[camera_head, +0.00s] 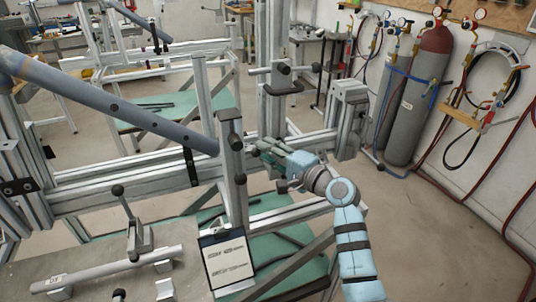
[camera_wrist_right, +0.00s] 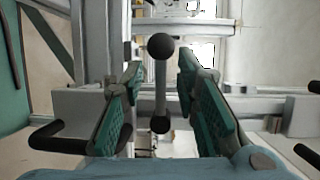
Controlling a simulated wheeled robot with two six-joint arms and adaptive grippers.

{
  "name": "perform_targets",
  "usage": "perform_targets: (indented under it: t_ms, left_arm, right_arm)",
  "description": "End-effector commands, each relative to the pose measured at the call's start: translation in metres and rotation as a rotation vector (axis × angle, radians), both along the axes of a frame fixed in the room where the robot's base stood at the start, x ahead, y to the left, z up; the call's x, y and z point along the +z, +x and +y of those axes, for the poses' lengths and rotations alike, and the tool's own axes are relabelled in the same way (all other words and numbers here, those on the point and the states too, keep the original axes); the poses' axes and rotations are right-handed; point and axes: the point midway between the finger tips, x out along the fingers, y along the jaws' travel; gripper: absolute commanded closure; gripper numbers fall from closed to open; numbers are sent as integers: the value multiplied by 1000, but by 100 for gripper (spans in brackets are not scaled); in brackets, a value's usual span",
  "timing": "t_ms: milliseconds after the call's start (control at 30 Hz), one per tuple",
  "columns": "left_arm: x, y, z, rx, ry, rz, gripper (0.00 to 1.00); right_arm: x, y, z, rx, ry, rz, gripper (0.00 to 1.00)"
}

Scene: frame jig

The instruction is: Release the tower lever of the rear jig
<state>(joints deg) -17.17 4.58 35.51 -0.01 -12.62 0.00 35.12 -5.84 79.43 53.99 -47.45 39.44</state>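My right gripper (camera_head: 260,149) reaches in from the lower right in the head view, beside a metal tower post (camera_head: 232,165) with black knobs. In the right wrist view its two green-padded fingers (camera_wrist_right: 159,68) stand apart. A short lever with black ball ends (camera_wrist_right: 160,90) lies between them in the picture, with gaps on both sides. In the head view a black knob (camera_head: 236,142) shows on the tower just left of the fingers. Which end the fingers reach, and their depth to the lever, I cannot tell. My left gripper is not in view.
A long blue-grey tube (camera_head: 130,115) slants down to the tower from the left. A second post with black handles (camera_head: 284,69) stands behind my gripper. A clipboard (camera_head: 226,262) and a clamp lever (camera_head: 117,189) are in front. Gas cylinders (camera_head: 415,100) stand at the right wall.

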Motion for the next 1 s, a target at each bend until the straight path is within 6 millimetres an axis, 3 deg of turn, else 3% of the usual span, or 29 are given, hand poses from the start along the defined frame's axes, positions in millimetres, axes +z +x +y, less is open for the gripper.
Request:
perform_targets:
  t_ms: [267, 467, 1000]
  left_arm:
    - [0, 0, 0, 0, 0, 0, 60]
    - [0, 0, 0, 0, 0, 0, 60]
    - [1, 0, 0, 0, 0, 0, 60]
  right_arm:
    - [0, 2, 2, 0, -1, -1, 71]
    - [0, 2, 2, 0, -1, 0, 100]
    - [-4, 1, -5, -8, 12, 14, 100]
